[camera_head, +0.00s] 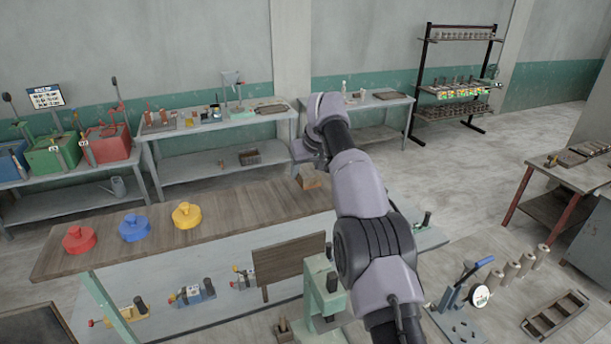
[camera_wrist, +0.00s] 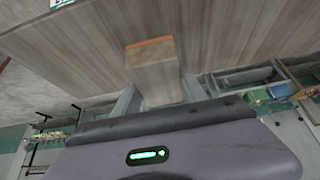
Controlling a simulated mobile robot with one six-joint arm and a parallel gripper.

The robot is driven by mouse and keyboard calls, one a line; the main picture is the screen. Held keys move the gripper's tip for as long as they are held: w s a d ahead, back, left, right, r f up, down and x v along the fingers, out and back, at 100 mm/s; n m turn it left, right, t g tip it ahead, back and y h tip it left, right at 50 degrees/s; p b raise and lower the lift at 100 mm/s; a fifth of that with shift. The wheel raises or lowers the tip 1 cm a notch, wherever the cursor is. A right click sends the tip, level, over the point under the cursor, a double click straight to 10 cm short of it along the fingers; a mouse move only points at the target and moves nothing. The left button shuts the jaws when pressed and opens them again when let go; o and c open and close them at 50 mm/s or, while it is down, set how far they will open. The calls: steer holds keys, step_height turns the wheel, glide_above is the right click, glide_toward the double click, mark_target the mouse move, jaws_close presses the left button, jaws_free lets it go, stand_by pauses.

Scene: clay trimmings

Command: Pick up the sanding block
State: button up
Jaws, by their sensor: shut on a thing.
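The sanding block (camera_wrist: 152,69) is a brown block with an orange strip along its far edge. It sits between the two fingers of my gripper (camera_wrist: 157,92) in the wrist view, and the gripper is shut on it. In the head view the block (camera_head: 309,180) shows as a small tan shape at the far edge of the wooden tabletop, just left of my arm. My arm hides part of that area, and I cannot tell whether the block touches the table.
The wooden table (camera_head: 130,257) carries red (camera_head: 79,239), blue (camera_head: 134,228) and yellow (camera_head: 187,215) round lidded pieces on its left. Its middle is clear. A brown board (camera_head: 290,262) and a green press (camera_head: 325,290) stand at the near side. Workbenches line the wall.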

mark_target(306, 185)
steer(key=s+f+b, duration=0.1)
steer(key=b, duration=0.3)
steer(key=s+b, duration=0.1)
steer(key=b, duration=0.1)
steer(key=s+b, duration=0.2)
steer(key=b, duration=0.1)
steer(key=s+b, duration=0.1)
steer(key=b, duration=0.2)
steer(key=shift+s+d+r, duration=0.15)
steer(key=shift+s+d, duration=0.1)
steer(key=shift+s, duration=0.15)
steer(key=s+d+r+b, duration=0.1)
steer(key=s+b, duration=0.3)
steer(key=s, duration=0.6)
steer(key=shift+r+b, duration=0.3)
steer(key=shift+r, duration=0.35)
steer(key=shift+s, duration=0.1)
